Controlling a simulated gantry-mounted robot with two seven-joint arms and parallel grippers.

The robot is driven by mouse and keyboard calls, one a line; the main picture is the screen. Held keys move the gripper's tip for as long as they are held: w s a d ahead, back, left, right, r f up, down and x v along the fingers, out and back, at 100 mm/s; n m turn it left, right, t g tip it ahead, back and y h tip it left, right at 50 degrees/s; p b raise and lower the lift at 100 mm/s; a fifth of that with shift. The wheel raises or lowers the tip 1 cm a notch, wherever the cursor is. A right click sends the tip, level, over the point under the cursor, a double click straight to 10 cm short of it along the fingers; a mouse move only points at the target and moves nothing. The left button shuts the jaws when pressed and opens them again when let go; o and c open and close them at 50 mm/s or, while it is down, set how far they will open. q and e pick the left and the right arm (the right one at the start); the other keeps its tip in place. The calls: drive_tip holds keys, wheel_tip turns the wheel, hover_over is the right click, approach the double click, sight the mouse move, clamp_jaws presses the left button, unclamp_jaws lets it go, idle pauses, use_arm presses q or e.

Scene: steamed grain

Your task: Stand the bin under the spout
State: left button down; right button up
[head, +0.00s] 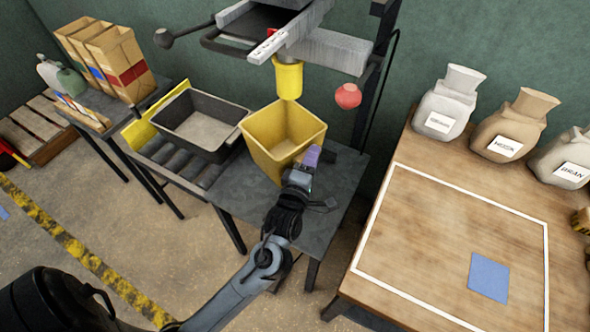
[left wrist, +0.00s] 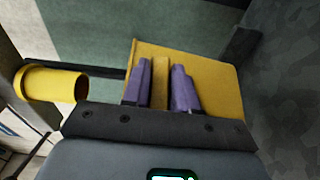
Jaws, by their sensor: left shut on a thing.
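The yellow bin (head: 262,158) is upright, with its open top up, over the grey bench (head: 338,180). I cannot tell if its base touches the bench. The yellow spout (head: 289,80) hangs from the machine just above the bin's back rim in the head view. My left gripper (head: 312,157) is at the bin's near right side. In the left wrist view its purple fingers (left wrist: 161,80) are shut on a yellow strip of the bin (left wrist: 218,85). The spout (left wrist: 55,85) shows to the left there. My right gripper is not in view.
A black tray (head: 200,125) sits on rollers (head: 180,172) left of the bin. A red knob (head: 347,95) hangs right of the spout. A wooden table (head: 430,240) with several labelled sacks (head: 502,140) and a blue square (head: 488,278) stands at right.

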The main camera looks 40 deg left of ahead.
use_arm(q)
wheel_tip(320, 180, down, 8)
drive_tip(key=h+b, duration=0.1)
drive_tip(key=b, duration=0.5)
drive_tip(key=shift+w+d+m+b, duration=0.15)
drive_tip(key=shift+d+m+b, duration=0.15)
drive_tip(key=shift+m, duration=0.1)
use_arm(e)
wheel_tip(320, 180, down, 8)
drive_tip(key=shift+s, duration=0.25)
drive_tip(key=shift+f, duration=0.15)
use_arm(q)
drive_tip(key=c, duration=0.9)
unclamp_jaws()
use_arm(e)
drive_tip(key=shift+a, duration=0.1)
use_arm(q)
drive_tip(key=p+v, duration=0.3)
drive_tip(key=v, duration=0.9)
drive_tip(key=shift+p, duration=0.4)
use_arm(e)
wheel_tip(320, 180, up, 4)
